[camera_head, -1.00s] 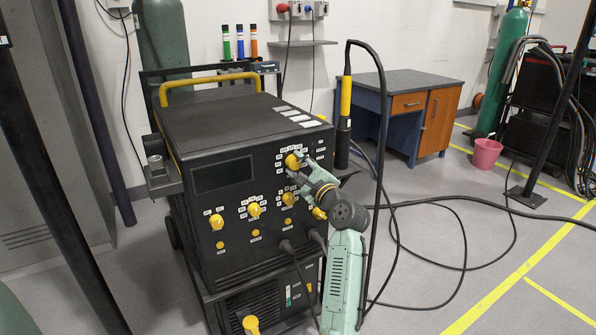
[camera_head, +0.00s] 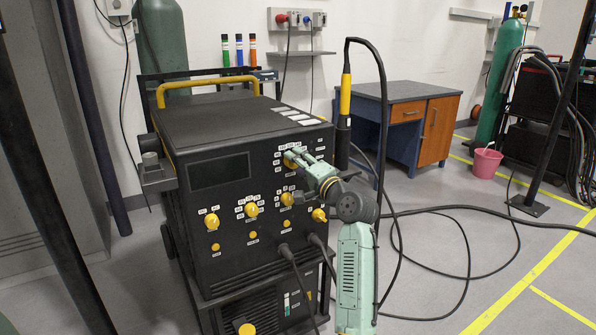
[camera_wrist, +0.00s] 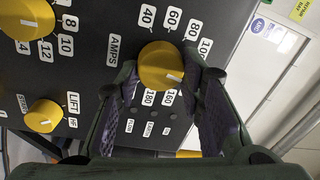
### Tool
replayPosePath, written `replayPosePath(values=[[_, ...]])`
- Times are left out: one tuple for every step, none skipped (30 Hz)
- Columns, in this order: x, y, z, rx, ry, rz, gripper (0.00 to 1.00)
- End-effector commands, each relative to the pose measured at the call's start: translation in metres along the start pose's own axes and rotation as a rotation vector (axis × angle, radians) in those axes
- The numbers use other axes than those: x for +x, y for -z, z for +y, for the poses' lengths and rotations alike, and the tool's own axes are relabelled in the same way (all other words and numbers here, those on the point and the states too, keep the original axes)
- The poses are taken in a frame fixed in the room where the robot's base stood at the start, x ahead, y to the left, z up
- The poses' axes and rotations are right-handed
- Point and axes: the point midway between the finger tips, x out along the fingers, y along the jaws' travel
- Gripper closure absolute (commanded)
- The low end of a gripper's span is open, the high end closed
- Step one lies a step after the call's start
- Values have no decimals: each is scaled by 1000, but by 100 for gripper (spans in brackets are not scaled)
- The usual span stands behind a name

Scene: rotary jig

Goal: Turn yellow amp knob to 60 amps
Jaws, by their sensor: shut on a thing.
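The yellow amp knob (camera_wrist: 160,62) is on the welder's black front panel, beside the label AMPS. Its white pointer mark points to the lower right in the wrist view, away from the 60 label (camera_wrist: 175,18). The labels 40, 80, 100, 160 and 180 also show around it; part of the scale is hidden by a finger. My gripper (camera_wrist: 163,75) has one finger on each side of the knob and is shut on it. In the head view, my gripper (camera_head: 296,158) is at the panel's upper right and mostly covers the knob.
Other yellow knobs (camera_head: 251,209) sit on the same panel, including one marked LIFT (camera_wrist: 43,116) close by. Black cables (camera_head: 285,249) plug in below. A torch with a yellow handle (camera_head: 345,95) stands at the welder's right side.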

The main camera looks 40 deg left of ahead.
Motion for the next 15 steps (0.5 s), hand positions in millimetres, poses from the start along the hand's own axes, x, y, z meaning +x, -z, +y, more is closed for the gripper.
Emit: replayPosePath(values=[[0, -1, 3, -44, -1, -4, 93], [0, -1, 3, -72, -1, -6, 93], [0, 0, 3, -111, -1, -8, 93], [0, 0, 3, -139, -2, -10, 93], [0, 0, 3, -168, -2, -12, 93], [0, -1, 3, -206, -2, -15, 93], [0, -1, 2, -235, -3, -17, 93], [0, -1, 2, -263, -3, -19, 93], [0, -1, 2, -301, -3, -21, 93], [0, 0, 2, -329, -4, -23, 93], [0, 0, 2, -357, -4, -25, 93], [0, 0, 2, -394, -4, -27, 93], [0, 0, 1, -423, -4, -30, 93], [0, -1, 1, -452, -4, -32, 93], [0, -1, 1, -490, -4, -34, 93]])
